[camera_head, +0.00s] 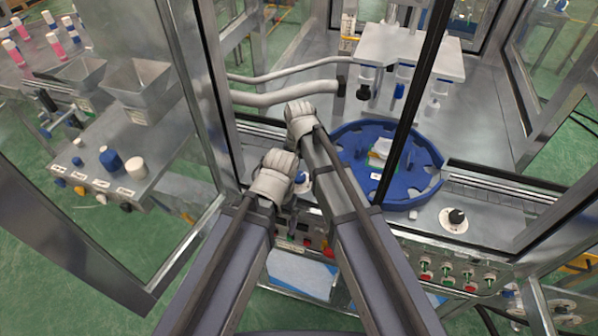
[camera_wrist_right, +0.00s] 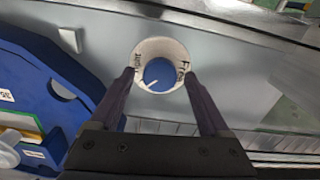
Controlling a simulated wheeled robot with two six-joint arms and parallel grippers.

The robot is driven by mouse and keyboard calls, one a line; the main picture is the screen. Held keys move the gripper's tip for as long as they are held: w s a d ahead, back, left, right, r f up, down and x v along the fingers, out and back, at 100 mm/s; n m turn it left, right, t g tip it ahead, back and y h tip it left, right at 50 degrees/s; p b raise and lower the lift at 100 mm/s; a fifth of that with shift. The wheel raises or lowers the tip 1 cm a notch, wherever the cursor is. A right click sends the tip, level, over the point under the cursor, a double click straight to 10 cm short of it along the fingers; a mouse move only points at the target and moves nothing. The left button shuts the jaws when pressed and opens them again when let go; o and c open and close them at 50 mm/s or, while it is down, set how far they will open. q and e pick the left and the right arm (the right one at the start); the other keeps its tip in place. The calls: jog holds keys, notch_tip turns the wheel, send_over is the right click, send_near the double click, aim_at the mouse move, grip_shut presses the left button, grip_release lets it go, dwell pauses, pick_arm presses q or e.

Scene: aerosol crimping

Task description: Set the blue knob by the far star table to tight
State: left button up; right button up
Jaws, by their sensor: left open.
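The blue knob (camera_wrist_right: 158,72) sits in a round white dial in the right wrist view, marked "Tight" at left and "Free" at right. Its white pointer line points to the lower left, just below the "Tight" mark. My right gripper (camera_wrist_right: 158,78) is open, with one finger on each side of the dial and a gap to the knob. In the head view the knob (camera_head: 300,177) is partly hidden beside my grippers. My right gripper (camera_head: 300,112) is the upper one; my left gripper (camera_head: 279,163) is below it, open and empty.
The blue star table (camera_head: 428,184) stands right of my arms; it also fills the left of the right wrist view (camera_wrist_right: 35,70). A black knob (camera_head: 456,216) on a white dial is farther right. Door frames and glass panels stand on both sides. Silver hoppers (camera_head: 138,82) are at left.

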aim_at(299, 175)
jog(key=shift+r, duration=0.15)
notch_tip(299, 175, up, 8)
jog(key=p, duration=0.7)
jog(key=shift+f+p, duration=0.25)
jog(key=shift+p, duration=0.15)
jog(key=shift+f, duration=0.1)
notch_tip(299, 175, down, 8)
jog(key=b, duration=0.7)
jog(key=shift+r+b, duration=0.2)
jog(key=shift+b, duration=0.2)
jog(key=shift+r, duration=0.1)
